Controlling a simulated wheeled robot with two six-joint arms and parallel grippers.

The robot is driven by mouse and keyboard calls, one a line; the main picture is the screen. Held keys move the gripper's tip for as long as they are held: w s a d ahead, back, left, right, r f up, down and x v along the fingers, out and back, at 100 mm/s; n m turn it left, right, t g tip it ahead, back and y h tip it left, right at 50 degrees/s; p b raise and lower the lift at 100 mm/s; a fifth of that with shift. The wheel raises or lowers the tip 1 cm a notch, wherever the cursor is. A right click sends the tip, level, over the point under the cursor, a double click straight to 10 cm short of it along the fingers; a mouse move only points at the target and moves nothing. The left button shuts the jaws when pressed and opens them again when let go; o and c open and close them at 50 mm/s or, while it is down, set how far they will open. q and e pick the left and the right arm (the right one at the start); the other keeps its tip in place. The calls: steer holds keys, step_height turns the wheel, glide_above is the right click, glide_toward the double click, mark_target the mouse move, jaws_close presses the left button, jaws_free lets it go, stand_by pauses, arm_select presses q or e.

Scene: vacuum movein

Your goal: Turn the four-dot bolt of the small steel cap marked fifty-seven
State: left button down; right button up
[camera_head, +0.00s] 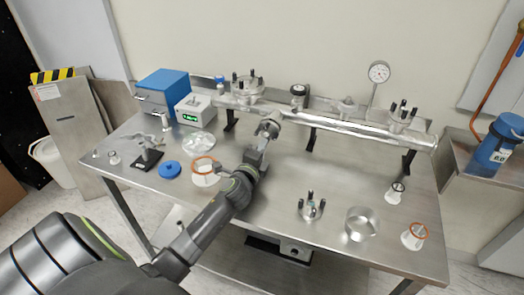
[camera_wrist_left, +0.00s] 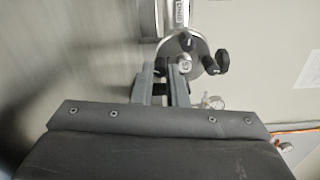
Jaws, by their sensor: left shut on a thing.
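The small steel cap (camera_head: 270,124) sits on a short port at the front of the long horizontal steel tube. In the left wrist view it is a round steel disc (camera_wrist_left: 205,51) with several bolts with black knobs around a small central label (camera_wrist_left: 186,65). I cannot read the label or the dots on the bolts clearly. My left gripper (camera_head: 264,143) reaches the cap from the front. In the left wrist view its fingers (camera_wrist_left: 166,78) are shut on one bolt at the cap's lower edge, and they mostly hide that bolt. My right gripper is not in view.
The tube (camera_head: 335,131) runs along the back of the steel table (camera_head: 280,205). Blue and grey boxes stand at the back left. A dial gauge (camera_head: 379,73) rises behind the tube.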

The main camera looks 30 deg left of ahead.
arm_select(q)
steer(key=shift+n+b, duration=0.3)
steer(key=shift+n, duration=0.4)
steer(key=shift+r+n, duration=0.2)
steer(key=shift+n, duration=0.1)
steer(key=shift+w, duration=0.1)
stand_by(0.4)
steer(key=c, duration=1.4)
jaws_free()
steer(key=shift+c, duration=0.2)
